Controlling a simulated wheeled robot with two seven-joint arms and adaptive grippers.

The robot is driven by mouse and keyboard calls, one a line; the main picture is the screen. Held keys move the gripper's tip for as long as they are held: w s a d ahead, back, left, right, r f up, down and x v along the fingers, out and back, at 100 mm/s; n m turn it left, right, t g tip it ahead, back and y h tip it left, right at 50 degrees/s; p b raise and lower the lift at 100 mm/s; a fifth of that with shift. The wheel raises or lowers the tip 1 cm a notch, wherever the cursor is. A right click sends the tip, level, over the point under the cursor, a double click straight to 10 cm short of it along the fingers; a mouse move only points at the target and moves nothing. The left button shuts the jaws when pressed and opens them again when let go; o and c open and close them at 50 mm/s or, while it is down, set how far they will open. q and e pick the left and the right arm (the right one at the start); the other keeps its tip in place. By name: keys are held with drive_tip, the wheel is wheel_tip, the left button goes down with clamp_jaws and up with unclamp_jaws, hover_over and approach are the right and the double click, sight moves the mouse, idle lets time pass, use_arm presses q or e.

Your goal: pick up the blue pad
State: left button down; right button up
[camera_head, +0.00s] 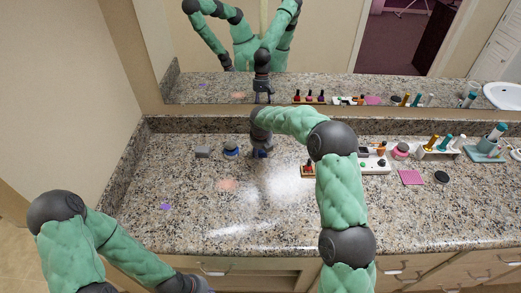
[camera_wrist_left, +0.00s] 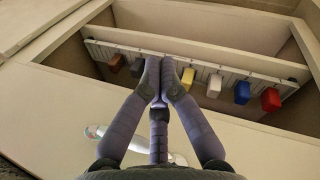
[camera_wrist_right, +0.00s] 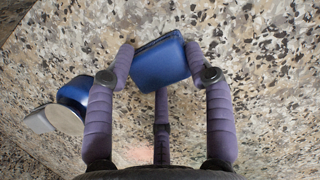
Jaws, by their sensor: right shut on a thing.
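The blue pad (camera_wrist_right: 161,64) sits between the fingertips of my right gripper (camera_wrist_right: 163,60), which is shut on it. The pad is tilted in the right wrist view, with its dark top edge and blue face showing. In the head view the right gripper (camera_head: 262,150) points down over the counter and a little of the blue pad (camera_head: 262,155) shows beneath it. I cannot tell how far the pad is above the counter. My left gripper (camera_wrist_left: 160,68) is shut and empty, its fingertips together, low in front of the counter.
A blue round jar (camera_head: 231,150) and a grey block (camera_head: 203,151) stand left of the right gripper on the granite counter (camera_head: 260,225). A pink pad (camera_head: 411,177) and several bottles lie to the right. An opening with a rack (camera_wrist_left: 205,66) of coloured blocks faces the left gripper.

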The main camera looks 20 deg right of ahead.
sight(260, 151)
drive_tip(key=shift+r, duration=0.45)
drive_tip(key=p+v, duration=0.2)
drive_tip(key=v, duration=0.1)
drive_tip(key=shift+w+a+r, duration=0.1)
drive_tip(key=shift+w+r, duration=0.1)
drive_tip(key=shift+r, duration=0.05)
drive_tip(key=s+a+r+p, duration=0.5)
drive_tip(key=s+r, duration=0.3)
drive_tip(key=s, duration=0.3)
drive_tip(key=shift+s+a+r, duration=0.25)
drive_tip(key=shift+a+r, duration=0.05)
drive_tip(key=shift+a, duration=0.55)
